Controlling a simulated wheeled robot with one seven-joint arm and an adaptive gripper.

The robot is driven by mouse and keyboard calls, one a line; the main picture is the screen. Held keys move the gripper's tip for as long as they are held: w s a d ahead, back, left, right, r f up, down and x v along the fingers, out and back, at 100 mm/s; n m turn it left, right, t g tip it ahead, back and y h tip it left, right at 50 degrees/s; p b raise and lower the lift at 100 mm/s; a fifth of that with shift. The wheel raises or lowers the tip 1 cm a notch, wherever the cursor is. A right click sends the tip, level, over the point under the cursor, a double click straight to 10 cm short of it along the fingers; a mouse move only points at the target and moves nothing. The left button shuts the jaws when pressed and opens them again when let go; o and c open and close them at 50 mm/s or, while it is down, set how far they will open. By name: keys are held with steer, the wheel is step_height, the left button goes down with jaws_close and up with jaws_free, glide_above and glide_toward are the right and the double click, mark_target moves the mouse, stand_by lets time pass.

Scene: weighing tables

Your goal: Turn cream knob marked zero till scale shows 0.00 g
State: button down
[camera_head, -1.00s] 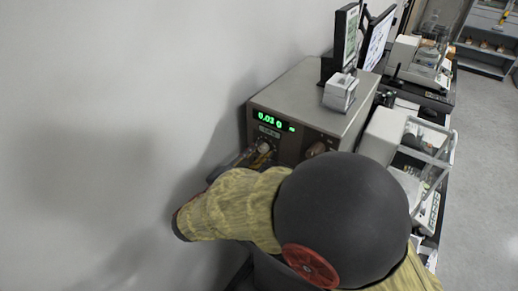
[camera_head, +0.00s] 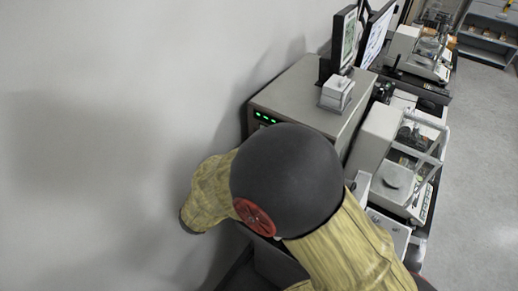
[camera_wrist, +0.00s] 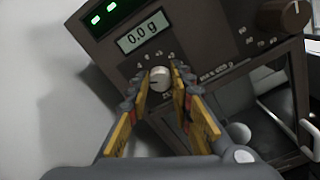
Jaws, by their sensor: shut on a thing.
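The cream knob (camera_wrist: 159,78) sits on the dark front panel of the instrument box, below a small grey display (camera_wrist: 143,31) that reads "0.0 g". My gripper (camera_wrist: 161,86) is shut on the knob, one yellow-and-grey finger on each side. Marks ring the knob, but I cannot read them all.
A brown knob (camera_wrist: 295,14) is at the upper right of the panel. A small white device (camera_head: 337,92) and a monitor (camera_head: 345,40) stand on or behind the box. A balance with a clear shield (camera_head: 417,145) stands right of it. A bare wall is on the left.

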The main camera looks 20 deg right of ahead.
steer(key=c, duration=1.7)
jaws_free()
steer(key=shift+o, duration=0.6)
steer(key=shift+a, duration=0.1)
steer(key=v, duration=1.2)
